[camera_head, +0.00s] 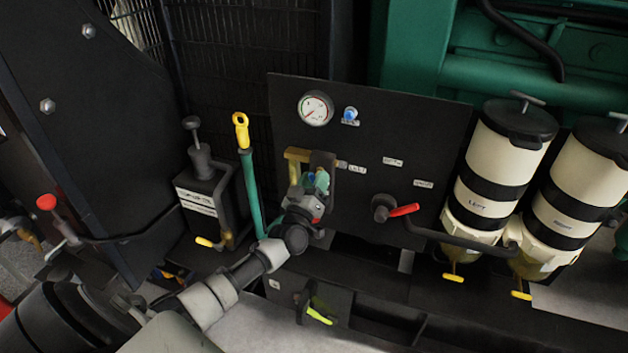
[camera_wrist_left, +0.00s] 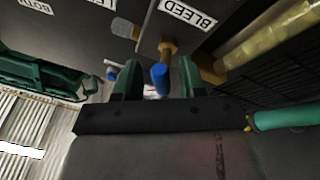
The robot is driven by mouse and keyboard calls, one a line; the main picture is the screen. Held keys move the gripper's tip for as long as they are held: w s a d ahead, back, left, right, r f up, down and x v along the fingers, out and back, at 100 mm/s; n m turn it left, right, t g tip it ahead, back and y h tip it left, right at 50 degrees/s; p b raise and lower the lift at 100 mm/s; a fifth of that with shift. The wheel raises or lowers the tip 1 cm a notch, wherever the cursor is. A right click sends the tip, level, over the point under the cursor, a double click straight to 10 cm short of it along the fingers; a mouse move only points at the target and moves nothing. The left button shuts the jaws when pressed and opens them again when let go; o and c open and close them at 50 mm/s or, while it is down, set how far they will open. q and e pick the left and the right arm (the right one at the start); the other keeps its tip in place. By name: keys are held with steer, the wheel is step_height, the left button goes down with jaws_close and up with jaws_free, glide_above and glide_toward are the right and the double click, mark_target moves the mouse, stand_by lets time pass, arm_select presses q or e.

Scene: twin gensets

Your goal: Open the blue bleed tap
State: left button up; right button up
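The blue bleed tap (camera_wrist_left: 160,78) shows in the left wrist view as a short blue handle on a brass fitting (camera_wrist_left: 168,48), beside a white BLEED label (camera_wrist_left: 188,14). My left gripper (camera_wrist_left: 158,82) is open, with one green finger on each side of the blue handle and a visible gap on both sides. In the head view my left gripper (camera_head: 317,181) is at the dark panel (camera_head: 440,125), just below a brass pipe. There the gripper mostly hides the tap; only a bit of blue shows between the fingers. My right gripper is not in view.
A pressure gauge (camera_head: 315,108) and a blue round knob (camera_head: 350,114) sit higher on the panel. A red-handled selector (camera_head: 403,210) is to the right, then cream filter canisters (camera_head: 487,180).

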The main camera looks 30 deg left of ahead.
arm_select(q)
steer(key=shift+a, duration=0.1)
steer(key=v, duration=1)
steer(key=shift+s, duration=0.4)
steer(key=shift+f, duration=0.15)
